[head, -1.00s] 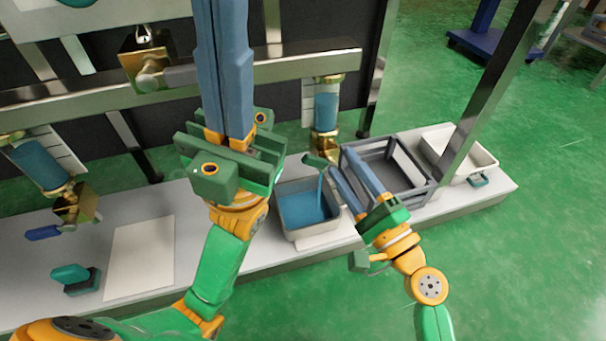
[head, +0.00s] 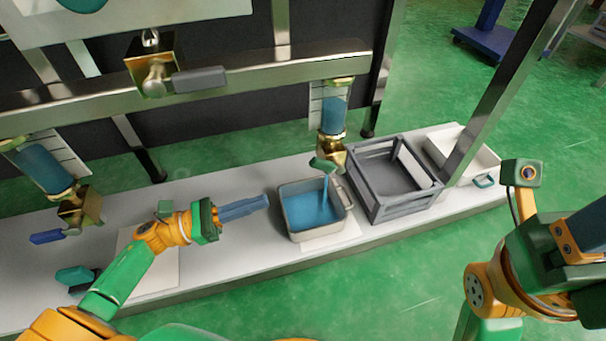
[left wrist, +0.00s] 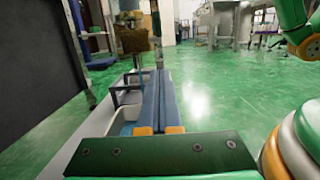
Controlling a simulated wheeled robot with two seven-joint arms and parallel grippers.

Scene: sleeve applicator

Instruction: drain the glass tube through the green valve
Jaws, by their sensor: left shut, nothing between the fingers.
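The right glass tube (head: 335,112) stands on the rack, partly filled with blue liquid. Under it is a brass valve with a green handle (head: 322,164). A thin blue stream (head: 325,188) falls from the valve into the grey metal pan (head: 343,222), which holds blue liquid. My left gripper (head: 267,201) is shut and empty, left of the pan and apart from it, fingers pointing right. Its closed fingers show in the left wrist view (left wrist: 159,75). My right gripper is at the right edge of the head view, far from the valve; its fingertips are cut off.
A grey open-frame crate (head: 405,208) stands right of the pan, with a white tray (head: 488,160) beyond. A left tube (head: 42,165) has a blue-handled valve (head: 47,237). A grey-handled valve (head: 200,79) is on the rail. A green-topped object (head: 75,275) sits on the bench's left.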

